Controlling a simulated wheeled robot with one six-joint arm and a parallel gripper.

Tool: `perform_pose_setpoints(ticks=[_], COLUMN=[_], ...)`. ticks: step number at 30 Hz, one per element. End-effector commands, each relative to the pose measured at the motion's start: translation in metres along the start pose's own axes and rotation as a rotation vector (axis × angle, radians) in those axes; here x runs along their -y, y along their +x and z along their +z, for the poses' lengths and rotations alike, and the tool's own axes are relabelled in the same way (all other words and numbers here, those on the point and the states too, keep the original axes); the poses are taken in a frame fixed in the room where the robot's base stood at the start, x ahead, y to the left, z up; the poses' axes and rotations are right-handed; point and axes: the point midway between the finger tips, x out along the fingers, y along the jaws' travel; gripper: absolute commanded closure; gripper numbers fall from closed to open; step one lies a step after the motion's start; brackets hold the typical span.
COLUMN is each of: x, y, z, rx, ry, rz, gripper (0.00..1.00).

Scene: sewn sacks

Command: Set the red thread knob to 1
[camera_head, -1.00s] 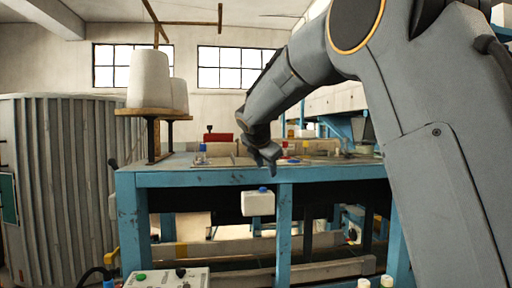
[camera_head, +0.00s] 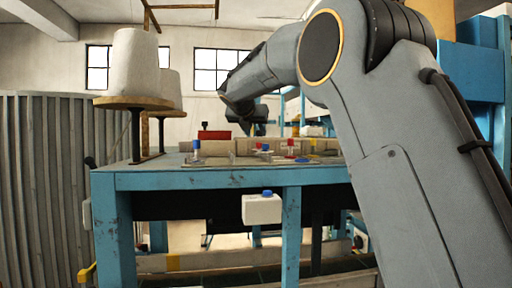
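A small red knob (camera_head: 291,146) stands on the blue-framed table (camera_head: 230,178), right of the middle of the picture. A blue knob (camera_head: 265,149) is just left of it, and a yellow one (camera_head: 313,146) is just right. Another blue knob (camera_head: 196,148) on a post stands farther left. The number markings are too small to read. My gripper (camera_head: 255,126) is dark and small, above the back of the tabletop, up and left of the red knob and seemingly apart from it. I cannot tell whether its fingers are open or shut.
Large white thread spools (camera_head: 134,68) stand on a wooden shelf (camera_head: 132,102) at the table's left. A red box (camera_head: 214,135) sits at the back. A white container (camera_head: 262,208) with a blue cap hangs at the front edge. A corrugated grey panel (camera_head: 40,180) is at far left.

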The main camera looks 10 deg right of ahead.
Motion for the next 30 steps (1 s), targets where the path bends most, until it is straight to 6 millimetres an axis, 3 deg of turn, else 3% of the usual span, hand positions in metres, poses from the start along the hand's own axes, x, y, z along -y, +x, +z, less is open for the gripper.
perform_pose_setpoints(ticks=[17,30], x=[-0.005,-0.003], y=[0.023,0.082], z=[-0.012,-0.009], rx=[0.018,0.019], ry=[-0.041,-0.039], rz=[-0.002,-0.004], gripper=[0.62,0.62])
